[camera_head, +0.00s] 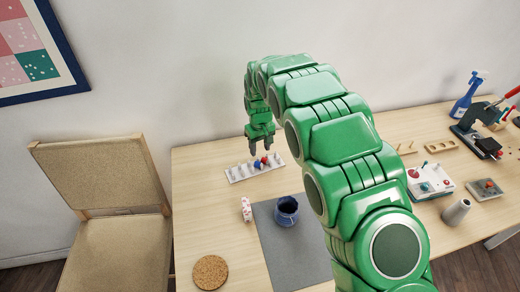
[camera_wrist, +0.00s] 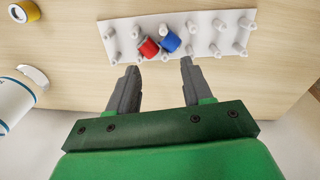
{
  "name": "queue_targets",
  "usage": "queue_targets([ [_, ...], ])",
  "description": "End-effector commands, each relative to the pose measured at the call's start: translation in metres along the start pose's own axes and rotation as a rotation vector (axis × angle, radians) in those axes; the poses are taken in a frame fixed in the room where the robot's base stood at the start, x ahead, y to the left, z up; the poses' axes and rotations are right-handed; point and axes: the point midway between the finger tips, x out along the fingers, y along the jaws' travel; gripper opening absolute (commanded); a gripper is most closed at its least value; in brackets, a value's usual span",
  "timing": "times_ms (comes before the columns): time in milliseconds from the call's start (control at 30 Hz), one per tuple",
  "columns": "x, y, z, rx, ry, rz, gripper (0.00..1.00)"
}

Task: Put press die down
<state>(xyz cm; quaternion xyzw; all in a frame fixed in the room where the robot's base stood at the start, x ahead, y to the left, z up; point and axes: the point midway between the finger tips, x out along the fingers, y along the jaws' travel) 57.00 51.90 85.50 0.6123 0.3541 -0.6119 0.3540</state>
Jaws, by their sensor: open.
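My gripper (camera_head: 262,145) is open and empty, pointing down over the back of the table. Its two fingers are spread in the wrist view (camera_wrist: 157,75). Just beyond the fingertips a white rack with pegs (camera_head: 240,174) lies on the table; it also shows in the wrist view (camera_wrist: 203,30). A red piece (camera_wrist: 149,48) and a blue piece (camera_wrist: 170,42) are at the rack, close together and apart from the fingers. The red piece looks tilted. I cannot tell which thing is the press die.
A grey mat (camera_head: 298,255) bears a dark blue jar (camera_head: 286,212). A small pink-and-white item (camera_head: 246,209) and a cork disc (camera_head: 210,272) are left of it. A spray bottle (camera_head: 466,98), a red-handled press (camera_head: 472,130) and a white device (camera_head: 430,182) stand right.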

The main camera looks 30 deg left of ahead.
Motion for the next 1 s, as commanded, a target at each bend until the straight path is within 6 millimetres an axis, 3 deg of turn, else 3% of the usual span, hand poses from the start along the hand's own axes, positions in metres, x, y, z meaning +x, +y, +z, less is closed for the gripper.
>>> queue_targets([
  [600, -0.101, 0.0, 0.0, 0.0, 0.002, 0.001, 0.5],
  [1000, -0.11, 0.0, 0.0, 0.0, -0.002, 0.0, 0.5],
])
